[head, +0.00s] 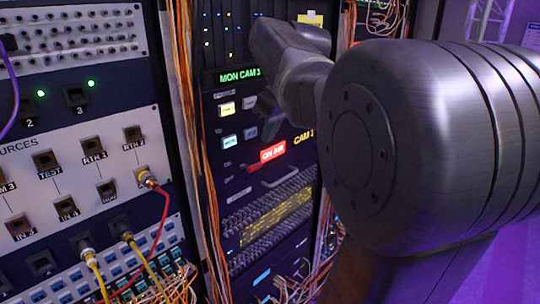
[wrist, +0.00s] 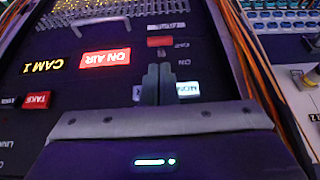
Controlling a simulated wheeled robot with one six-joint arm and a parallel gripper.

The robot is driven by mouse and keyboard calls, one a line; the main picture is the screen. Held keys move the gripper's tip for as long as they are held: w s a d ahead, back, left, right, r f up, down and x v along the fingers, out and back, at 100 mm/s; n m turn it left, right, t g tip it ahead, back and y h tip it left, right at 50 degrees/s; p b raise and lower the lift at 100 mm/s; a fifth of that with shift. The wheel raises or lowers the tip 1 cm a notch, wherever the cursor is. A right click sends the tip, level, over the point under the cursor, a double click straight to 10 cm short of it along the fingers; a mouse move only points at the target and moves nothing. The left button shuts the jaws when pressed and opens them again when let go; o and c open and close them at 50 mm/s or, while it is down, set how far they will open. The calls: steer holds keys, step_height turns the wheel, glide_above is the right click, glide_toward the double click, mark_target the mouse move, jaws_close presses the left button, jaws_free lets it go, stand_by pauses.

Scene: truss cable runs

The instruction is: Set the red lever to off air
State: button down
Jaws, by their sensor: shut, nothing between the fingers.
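In the wrist view the panel appears upside down. A small red block, which looks like the red lever (wrist: 160,42), sits just beyond my fingertips, beside the farther of two small labels. Both labels are too blurred to read surely. The ON AIR sign (wrist: 105,58) beside it is lit red; it also shows in the head view (head: 272,151). My gripper (wrist: 157,70) is shut and empty, its fingertips in front of the panel between the sign and a lit white button (wrist: 187,88). I cannot tell if they touch the panel.
A grey handle (head: 280,176) stands out below the sign. A red TAKE button (wrist: 37,100) is left of my fingers in the wrist view. Orange cables (head: 192,150) hang along the panel's left edge. A patch panel (head: 75,165) with plugged cables is farther left.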

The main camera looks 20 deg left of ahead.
mark_target(257, 167)
steer(key=p+x, duration=0.1)
steer(key=x, duration=0.8)
steer(key=shift+d+f+y+b, duration=0.2)
steer(key=shift+y+b, duration=0.1)
steer(key=shift+b, duration=0.4)
steer(key=shift+f+b, duration=0.2)
steer(key=shift+b, duration=0.45)
steer(key=y+b, duration=0.1)
steer(key=b, duration=0.2)
steer(key=f+t+y+b, duration=0.1)
steer(key=b, duration=0.2)
steer(key=d+f+t+y+b, duration=0.1)
steer(key=y+b, duration=0.1)
steer(key=b, duration=0.2)
steer(key=shift+s+f, duration=0.25)
steer(key=shift+r, duration=0.1)
